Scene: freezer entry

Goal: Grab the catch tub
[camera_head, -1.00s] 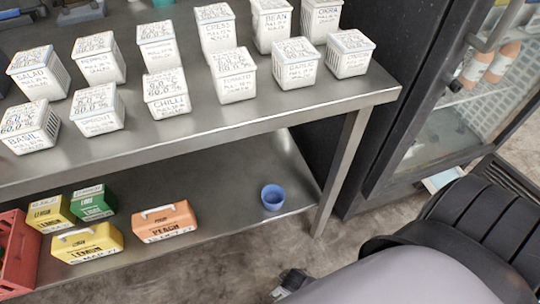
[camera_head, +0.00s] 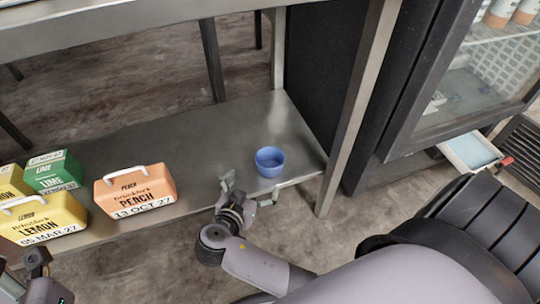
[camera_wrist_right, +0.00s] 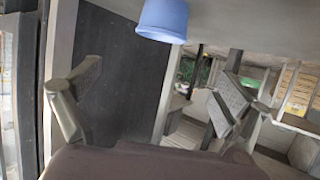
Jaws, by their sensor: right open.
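A small round blue tub (camera_head: 269,163), which I take for the catch tub, stands upright on the lower metal shelf near its right end. It also shows at the top of the right wrist view (camera_wrist_right: 163,20), turned over by the camera's tilt. My right gripper (camera_head: 249,190) is at the shelf's front edge, just in front of the tub and a little to its left. Its fingers are spread apart with nothing between them, and they appear apart from the tub. Part of my left arm's end (camera_head: 38,262) shows at the lower left; its fingers cannot be made out.
An orange peach box (camera_head: 135,190), a yellow lemon box (camera_head: 42,218) and a green lime box (camera_head: 52,172) stand left on the lower shelf (camera_head: 200,145). A table leg (camera_head: 360,105) rises right of the tub. A shallow pale tray (camera_head: 470,150) sits below the glass-door cabinet.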

